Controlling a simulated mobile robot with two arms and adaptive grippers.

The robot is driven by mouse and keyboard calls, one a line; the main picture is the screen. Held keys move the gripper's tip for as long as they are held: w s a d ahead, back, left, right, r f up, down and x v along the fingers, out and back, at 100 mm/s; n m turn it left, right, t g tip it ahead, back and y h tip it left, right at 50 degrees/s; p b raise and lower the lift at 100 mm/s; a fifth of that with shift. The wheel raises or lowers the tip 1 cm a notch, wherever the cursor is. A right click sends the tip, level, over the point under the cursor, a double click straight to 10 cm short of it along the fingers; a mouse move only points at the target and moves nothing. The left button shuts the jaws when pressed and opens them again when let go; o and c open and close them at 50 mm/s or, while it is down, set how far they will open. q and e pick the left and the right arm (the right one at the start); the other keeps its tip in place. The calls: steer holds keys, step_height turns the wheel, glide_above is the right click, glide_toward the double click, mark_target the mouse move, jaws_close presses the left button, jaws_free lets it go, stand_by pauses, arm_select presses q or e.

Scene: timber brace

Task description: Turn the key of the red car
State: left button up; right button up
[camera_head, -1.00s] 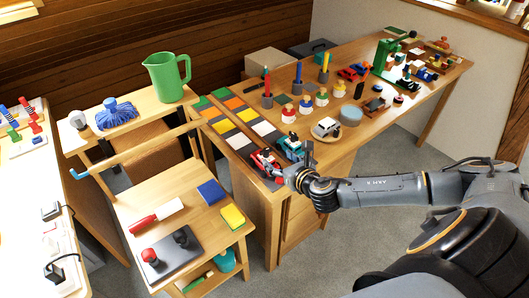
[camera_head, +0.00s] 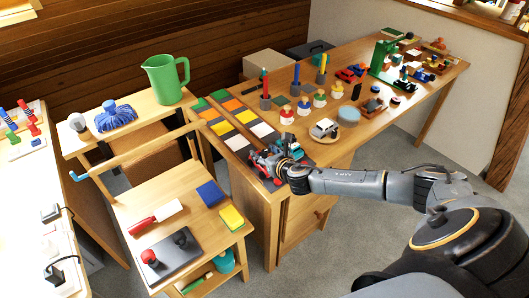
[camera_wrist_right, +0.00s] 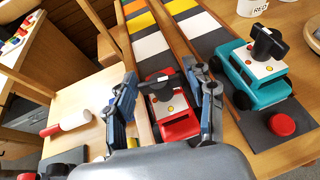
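The red car (camera_wrist_right: 178,126) sits on a dark lane at the near end of the long table, with a black key (camera_wrist_right: 158,87) standing on its pale top. In the right wrist view my right gripper (camera_wrist_right: 162,78) is open, with one finger on each side of the red car and its key. I cannot tell whether either finger touches them. In the head view my right gripper (camera_head: 283,161) covers much of the red car (camera_head: 261,168). My left gripper is not in view.
A teal car (camera_wrist_right: 255,75) with its own black key stands close right of my right gripper, near a red button (camera_wrist_right: 281,124). Colored tiles run along the lanes behind. A small table (camera_head: 160,196) stands to the left. Several cups and toys stand further along the long table.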

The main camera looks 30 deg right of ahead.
steer(key=c, duration=0.7)
